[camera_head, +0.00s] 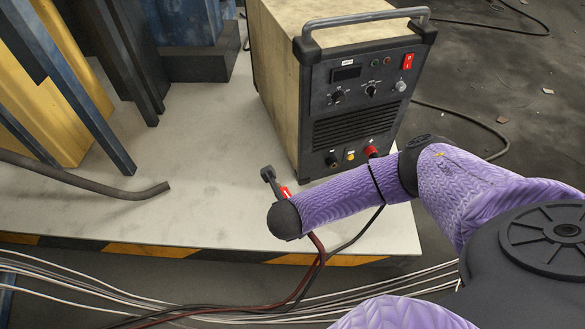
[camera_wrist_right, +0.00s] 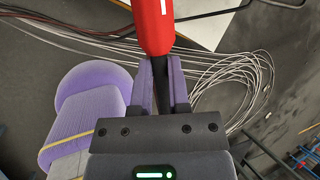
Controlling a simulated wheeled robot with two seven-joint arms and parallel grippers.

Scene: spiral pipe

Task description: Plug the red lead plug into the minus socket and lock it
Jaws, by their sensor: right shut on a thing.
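The red lead plug (camera_wrist_right: 153,25) is between the fingers of my right gripper (camera_wrist_right: 160,70), which is shut on it. In the head view a small red part of the plug (camera_head: 286,192) shows just beyond my right wrist, in front of and left of the welding machine (camera_head: 358,95), apart from its sockets. The machine's lower front has a black socket (camera_head: 331,161) at left, a yellow fitting (camera_head: 350,155) and a red connector or socket (camera_head: 371,151) at right, partly near my arm. Which one is marked minus is too small to read. My left gripper is out of view.
The machine stands on a pale table (camera_head: 150,215) with a striped front edge (camera_head: 150,249). A dark rod (camera_head: 110,188) and yellow and blue metal parts (camera_head: 60,90) are at left. Red and black cables (camera_head: 300,285) hang over the edge.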

